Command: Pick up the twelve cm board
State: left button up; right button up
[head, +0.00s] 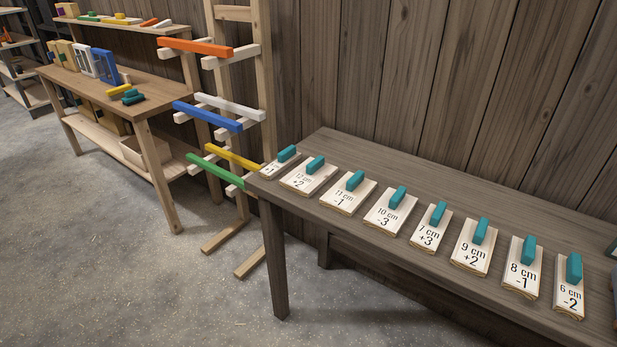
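The twelve cm board (308,177) is a pale wooden board with a teal block handle (316,165) on its back part. It is marked "12 cm +2" and lies flat on the grey-brown table, second from the left in a row of similar boards. A board marked "-1" (281,163) lies close on its left, its upper text too small to read surely. The "11 cm -1" board (347,196) lies on its right with a gap. Neither of my grippers is in view.
The boards marked 10, 7, 9, 8 and 6 cm continue right along the table (390,165). A wooden rack (240,110) with coloured bars stands by the table's left end. A workbench (150,90) with blocks stands farther left. The floor (130,270) in front is clear.

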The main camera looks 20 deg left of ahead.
aim_at(312, 174)
jog(key=i+j+z, duration=0.15)
jog(key=j, duration=0.25)
jog(key=i+j+z, duration=0.15)
jog(key=j, duration=0.25)
jog(key=i+j+z, duration=0.15)
jog(key=j, duration=0.25)
jog(key=i+j+z, duration=0.15)
jog(key=j, duration=0.3)
jog(key=i+j+z, duration=0.15)
jog(key=j, duration=0.3)
jog(key=k, duration=0.05)
